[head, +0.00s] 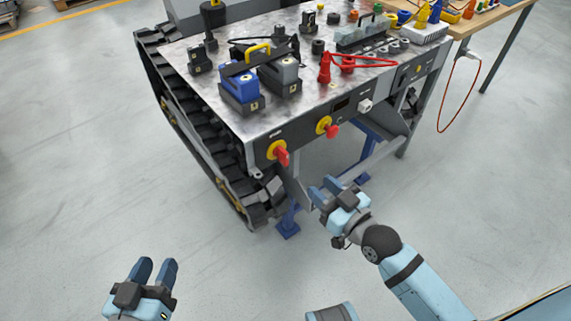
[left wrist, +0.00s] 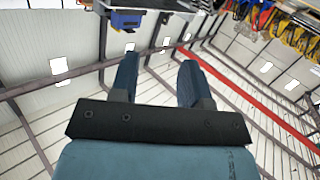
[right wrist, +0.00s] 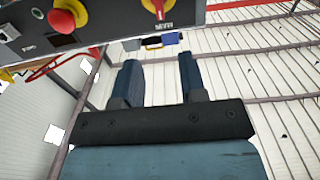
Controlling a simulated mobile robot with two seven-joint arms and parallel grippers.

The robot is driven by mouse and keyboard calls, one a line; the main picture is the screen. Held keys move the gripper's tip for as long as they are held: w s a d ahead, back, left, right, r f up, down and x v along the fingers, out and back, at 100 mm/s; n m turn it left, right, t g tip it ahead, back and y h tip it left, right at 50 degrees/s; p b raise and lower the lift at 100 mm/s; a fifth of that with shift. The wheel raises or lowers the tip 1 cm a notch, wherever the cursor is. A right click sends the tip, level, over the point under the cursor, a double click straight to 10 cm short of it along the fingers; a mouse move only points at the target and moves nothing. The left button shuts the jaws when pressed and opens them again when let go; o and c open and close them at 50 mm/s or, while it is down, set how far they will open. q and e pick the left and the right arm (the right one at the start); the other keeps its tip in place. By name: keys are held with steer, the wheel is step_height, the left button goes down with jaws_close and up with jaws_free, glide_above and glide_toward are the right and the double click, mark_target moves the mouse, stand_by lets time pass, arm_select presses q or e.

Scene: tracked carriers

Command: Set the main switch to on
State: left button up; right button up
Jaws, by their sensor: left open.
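The main switch (head: 279,152) is a red handle on a yellow disc, at the left of the carrier's dark front panel. Its red handle points down and a little right in the head view; I cannot read its on or off marks. It also shows at the top edge of the right wrist view (right wrist: 157,8), partly cut off. My right gripper (head: 322,188) is open and empty, below and right of the switch, apart from the panel; its fingers (right wrist: 158,78) stand apart. My left gripper (head: 155,266) is open and empty, low at the left, far from the carrier.
A red emergency-stop button (head: 330,129) on yellow sits right of the switch. A grey connector (head: 365,105) is farther right on the panel. Blue and grey batteries (head: 239,85) stand on the carrier's top. A black track (head: 192,130) runs along its left side. The floor in front is clear.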

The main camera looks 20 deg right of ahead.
mark_target(288, 156)
steer(key=b+x, duration=0.2)
steer(key=x, duration=1.1)
steer(key=shift+f+b, duration=0.1)
steer(key=shift+b, duration=0.25)
steer(key=shift+w, duration=0.25)
arm_select(q)
steer(key=r, duration=0.1)
steer(key=d+r+t+h, duration=0.1)
steer(key=r, duration=0.1)
steer(key=d+r+t+h, duration=0.1)
steer(key=r, duration=0.1)
steer(key=shift+r, duration=0.2)
arm_select(e)
steer(key=shift+a, duration=0.1)
arm_select(q)
steer(key=shift+r, duration=0.1)
steer(key=shift+w, duration=0.1)
arm_select(e)
jaws_close()
